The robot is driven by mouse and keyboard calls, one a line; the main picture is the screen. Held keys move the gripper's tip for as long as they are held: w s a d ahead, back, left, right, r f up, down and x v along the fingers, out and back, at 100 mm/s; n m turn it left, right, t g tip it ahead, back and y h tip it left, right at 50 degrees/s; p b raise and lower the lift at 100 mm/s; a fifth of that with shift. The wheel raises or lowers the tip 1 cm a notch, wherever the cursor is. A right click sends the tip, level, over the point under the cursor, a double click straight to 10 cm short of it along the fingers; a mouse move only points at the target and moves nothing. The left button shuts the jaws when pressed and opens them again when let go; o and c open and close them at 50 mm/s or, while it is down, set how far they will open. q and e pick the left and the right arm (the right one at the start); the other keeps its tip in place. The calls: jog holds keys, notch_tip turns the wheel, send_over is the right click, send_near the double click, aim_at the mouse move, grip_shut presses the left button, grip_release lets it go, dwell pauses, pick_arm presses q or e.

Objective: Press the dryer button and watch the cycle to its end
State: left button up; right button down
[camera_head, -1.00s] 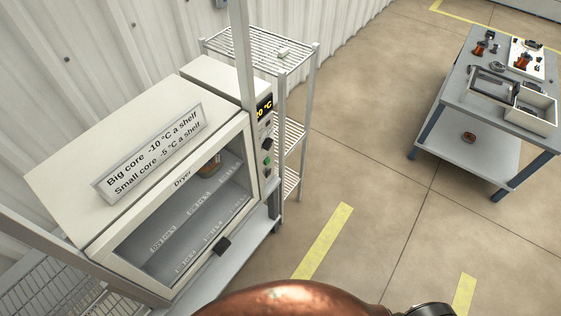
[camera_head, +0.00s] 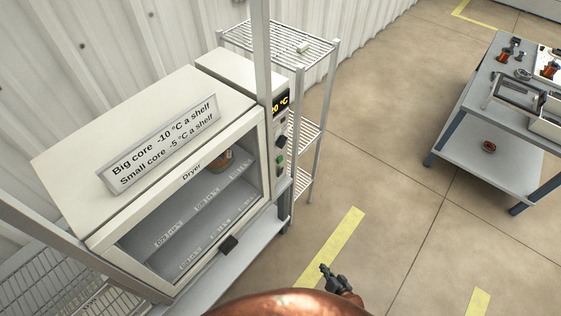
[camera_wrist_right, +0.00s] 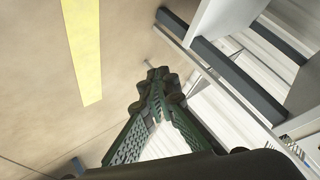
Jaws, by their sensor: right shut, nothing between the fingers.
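The dryer (camera_head: 140,130) stands at the left in the head view, with its glass door closed. A copper-coloured coil (camera_head: 222,160) is inside on an upper shelf. The control panel (camera_head: 281,150) on its right side has an amber display (camera_head: 281,104), partly hidden by a post, and a green button (camera_head: 280,159) with dark controls near it. My right gripper (camera_head: 324,269) is low in front, to the right of and below the panel, apart from it. In the right wrist view its fingers (camera_wrist_right: 157,75) are together and empty. My left gripper is not in view.
A wire rack (camera_head: 310,60) stands behind the dryer. A grey table (camera_head: 480,130) with trays and small parts is at the right. Yellow floor marks (camera_head: 335,245) lie on open floor between. A sign (camera_head: 160,140) sits on the dryer top.

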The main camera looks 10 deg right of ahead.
aim_at(280, 160)
jog(key=w+a+r+m+t+b, duration=0.2)
jog(key=w+a+r+m+t, duration=0.15)
jog(key=w+r, duration=0.9)
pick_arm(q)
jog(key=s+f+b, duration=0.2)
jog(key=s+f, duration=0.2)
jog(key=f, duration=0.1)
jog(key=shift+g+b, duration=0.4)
pick_arm(e)
jog(key=w+r+m+t, duration=0.3)
jog(key=r+m, duration=0.1)
jog(key=r, duration=0.6)
jog(key=w+a+r+m+t+h, duration=0.1)
jog(key=w+r+m+t, duration=0.2)
jog(key=r, duration=0.7)
jog(key=w+r+m+t+h, duration=0.1)
jog(key=w+r+m+t, duration=0.2)
jog(key=r, duration=0.7)
jog(key=w+m, duration=0.2)
jog(key=shift+w+a+m, duration=0.15)
jog(key=shift+a+m, duration=0.2)
jog(key=shift+a, duration=0.05)
pick_arm(q)
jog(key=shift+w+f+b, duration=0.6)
jog(key=shift+b, duration=0.35)
pick_arm(e)
jog(key=w+a, duration=0.5)
jog(key=w, duration=0.2)
jog(key=shift+a, duration=0.25)
